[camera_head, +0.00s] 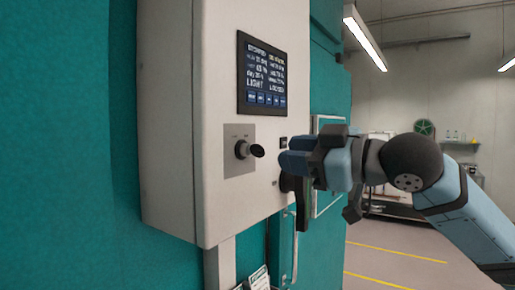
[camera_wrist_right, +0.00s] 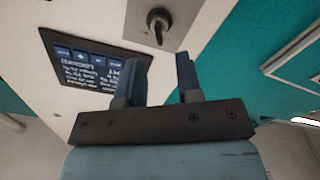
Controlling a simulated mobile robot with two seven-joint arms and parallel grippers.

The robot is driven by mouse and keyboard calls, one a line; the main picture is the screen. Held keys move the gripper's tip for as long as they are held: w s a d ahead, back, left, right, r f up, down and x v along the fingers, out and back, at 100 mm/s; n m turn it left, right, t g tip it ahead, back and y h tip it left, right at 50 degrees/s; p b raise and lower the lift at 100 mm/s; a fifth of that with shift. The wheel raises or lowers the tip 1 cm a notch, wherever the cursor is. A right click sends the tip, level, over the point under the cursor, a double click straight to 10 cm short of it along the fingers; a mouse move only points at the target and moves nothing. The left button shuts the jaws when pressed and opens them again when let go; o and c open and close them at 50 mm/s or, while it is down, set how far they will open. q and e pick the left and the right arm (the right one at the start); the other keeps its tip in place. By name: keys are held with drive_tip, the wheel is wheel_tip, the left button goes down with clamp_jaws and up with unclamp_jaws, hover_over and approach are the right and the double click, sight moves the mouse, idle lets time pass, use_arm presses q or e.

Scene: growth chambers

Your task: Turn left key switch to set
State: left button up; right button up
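The key switch (camera_head: 243,149) is a black round knob with a protruding key on a grey metal plate (camera_head: 238,170), on the white control panel below the display. It also shows in the right wrist view (camera_wrist_right: 158,22), at the top. My right gripper (camera_head: 287,168) is to the right of the switch in the head view and apart from it. In the wrist view its two blue fingers (camera_wrist_right: 161,65) are spread with nothing between them, and the switch lies beyond the fingertips. My left gripper is out of view.
The display (camera_head: 262,76) with text sits above the switch on the white control box (camera_head: 215,60). A small dark fitting (camera_head: 283,141) is right of the switch plate. Teal chamber walls surround the box, with a door handle (camera_head: 293,245) below right. Open floor lies to the right.

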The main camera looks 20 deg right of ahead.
sight(265, 152)
drive_tip(key=p+x, duration=0.1)
drive_tip(key=x, duration=0.6)
drive_tip(key=shift+w+a, duration=0.15)
drive_tip(key=shift+w, duration=0.15)
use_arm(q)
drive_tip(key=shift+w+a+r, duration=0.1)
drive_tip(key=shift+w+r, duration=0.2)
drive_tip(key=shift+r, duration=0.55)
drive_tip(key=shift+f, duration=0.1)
use_arm(e)
drive_tip(key=c, duration=0.6)
